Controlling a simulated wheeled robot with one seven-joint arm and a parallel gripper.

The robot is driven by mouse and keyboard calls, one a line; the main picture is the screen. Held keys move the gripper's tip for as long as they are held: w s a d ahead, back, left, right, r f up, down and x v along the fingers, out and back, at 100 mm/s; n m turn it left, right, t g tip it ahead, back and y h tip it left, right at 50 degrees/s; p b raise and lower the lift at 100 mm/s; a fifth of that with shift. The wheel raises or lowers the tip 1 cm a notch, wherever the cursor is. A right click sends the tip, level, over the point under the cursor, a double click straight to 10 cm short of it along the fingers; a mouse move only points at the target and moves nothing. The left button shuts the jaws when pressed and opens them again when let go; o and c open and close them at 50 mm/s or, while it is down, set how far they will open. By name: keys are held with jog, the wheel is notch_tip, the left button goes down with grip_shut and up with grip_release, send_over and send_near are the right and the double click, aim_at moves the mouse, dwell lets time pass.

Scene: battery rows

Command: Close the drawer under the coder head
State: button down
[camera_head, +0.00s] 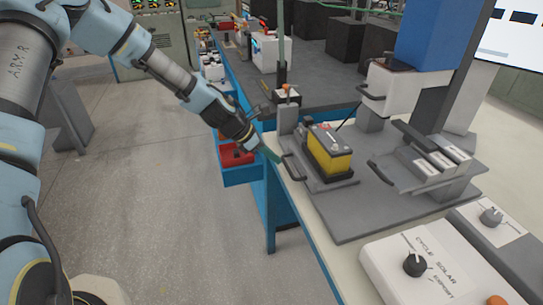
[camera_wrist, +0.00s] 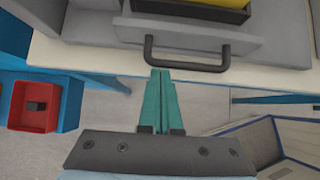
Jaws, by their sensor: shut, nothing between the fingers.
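A grey drawer (camera_head: 341,186) carries a yellow and black battery (camera_head: 330,152) on the workbench. Its dark bar handle (camera_head: 294,168) faces the bench's front edge. In the wrist view the drawer front (camera_wrist: 128,32) and handle (camera_wrist: 187,67) are near the top, with the battery's yellow edge (camera_wrist: 205,3) behind. My gripper (camera_head: 275,157) is at the handle, its green fingers (camera_wrist: 160,74) shut together and empty. The fingertips lie at the handle's left part in the wrist view; I cannot tell if they touch. A white and blue unit (camera_head: 405,88) stands behind; I cannot tell if it is the coder head.
A second grey drawer-like tray (camera_head: 410,181) with white blocks is to the right. A control box with knobs (camera_head: 415,265) is at the near right. A red bin (camera_head: 236,157) sits in a blue holder beside the bench. The floor (camera_head: 170,205) at left is clear.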

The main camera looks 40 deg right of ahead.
jog(key=s+d, duration=0.2)
jog(key=d, duration=0.3)
jog(key=s+d, duration=0.2)
jog(key=d, duration=0.3)
jog(key=s+d, duration=0.2)
jog(key=d, duration=0.4)
jog(key=shift+s, duration=0.15)
jog(key=shift+s+d+r, duration=0.1)
jog(key=shift+d, duration=0.15)
